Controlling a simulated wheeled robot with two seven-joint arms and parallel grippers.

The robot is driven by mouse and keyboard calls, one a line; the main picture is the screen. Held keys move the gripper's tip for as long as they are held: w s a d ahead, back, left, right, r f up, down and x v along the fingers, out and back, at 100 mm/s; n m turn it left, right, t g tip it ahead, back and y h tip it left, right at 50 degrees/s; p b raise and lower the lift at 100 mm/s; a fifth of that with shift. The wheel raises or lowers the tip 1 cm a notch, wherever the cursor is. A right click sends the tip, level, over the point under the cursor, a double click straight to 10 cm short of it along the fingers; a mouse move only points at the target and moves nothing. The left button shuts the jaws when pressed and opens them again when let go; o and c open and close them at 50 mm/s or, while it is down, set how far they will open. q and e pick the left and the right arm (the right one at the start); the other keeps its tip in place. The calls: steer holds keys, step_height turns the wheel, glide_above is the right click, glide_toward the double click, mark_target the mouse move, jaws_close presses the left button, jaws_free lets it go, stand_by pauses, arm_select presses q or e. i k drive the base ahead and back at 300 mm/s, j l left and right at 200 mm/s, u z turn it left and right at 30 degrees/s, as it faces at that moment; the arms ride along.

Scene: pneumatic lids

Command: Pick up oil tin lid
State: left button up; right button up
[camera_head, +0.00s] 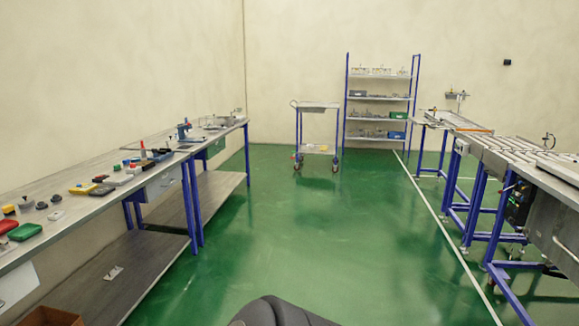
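Neither of my grippers is in view. I cannot pick out the oil tin lid for certain. Several small parts lie on the left workbench (95,165), too small to name surely. Among them are a green box-like piece (25,232), a red piece (6,226), a yellow piece (81,189), and dark round pieces such as one knob-like part (41,205).
The green floor (300,220) between the benches is clear. A roller conveyor (515,152) on blue legs stands at the right. A trolley (317,135) and a shelf rack (379,105) stand at the back. A cardboard box (50,316) sits low at the left.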

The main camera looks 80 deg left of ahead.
mark_target(25, 200)
steer(key=u, duration=4.35)
steer(key=i+l+z, duration=0.7)
steer(key=i+z, duration=0.35)
steer(key=i, duration=0.2)
steer(key=i+l, duration=0.15)
steer(key=i, duration=0.4)
steer(key=i+l+u, duration=0.1)
steer(key=i, duration=0.4)
steer(key=i+l+u, duration=0.1)
steer(key=i+l, duration=0.15)
steer(key=i, duration=0.3)
